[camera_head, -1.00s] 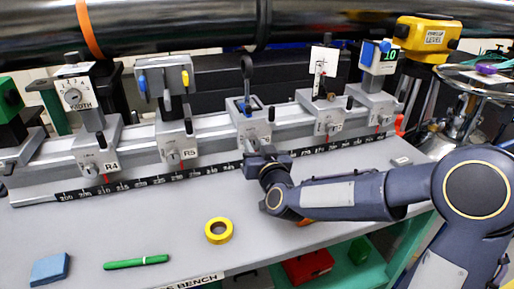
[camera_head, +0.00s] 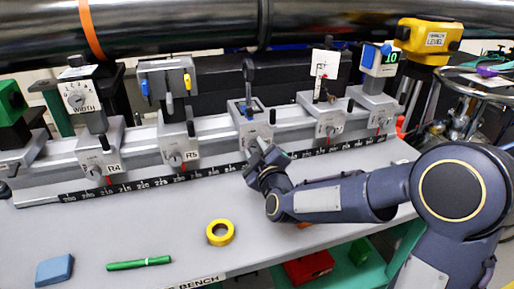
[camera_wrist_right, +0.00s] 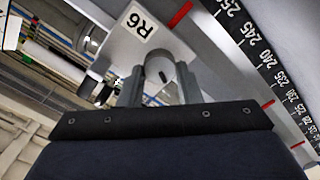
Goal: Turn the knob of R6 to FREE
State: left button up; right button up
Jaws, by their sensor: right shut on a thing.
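The R6 carriage (camera_head: 250,122) is a grey block on the rail, with a dark post and a small blue part on top. Its white R6 label (camera_wrist_right: 138,25) shows upside down in the right wrist view. The grey knob (camera_wrist_right: 158,66) is between the two fingers of my right gripper (camera_wrist_right: 160,85), which is shut on it. In the head view my right gripper (camera_head: 258,154) is at the front of R6 and hides the knob there. I cannot read any FREE marking. My left gripper is not in view.
R4 (camera_head: 101,147) and R5 (camera_head: 177,143) stand to the left on the rail; other carriages (camera_head: 325,118) stand to the right. A black scale (camera_head: 150,182) runs along the front. Yellow tape (camera_head: 220,232), a green pen (camera_head: 139,263) and a blue block (camera_head: 54,270) lie on the bench.

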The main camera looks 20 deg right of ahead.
jog(key=n+p, duration=0.1)
jog(key=n, duration=0.4)
jog(key=shift+a, duration=0.1)
jog(key=shift+f, duration=0.1)
dwell(0.4)
jog(key=o, duration=1)
jog(key=s, duration=0.7)
jog(key=shift+s, duration=0.4)
jog(key=shift+d, duration=0.2)
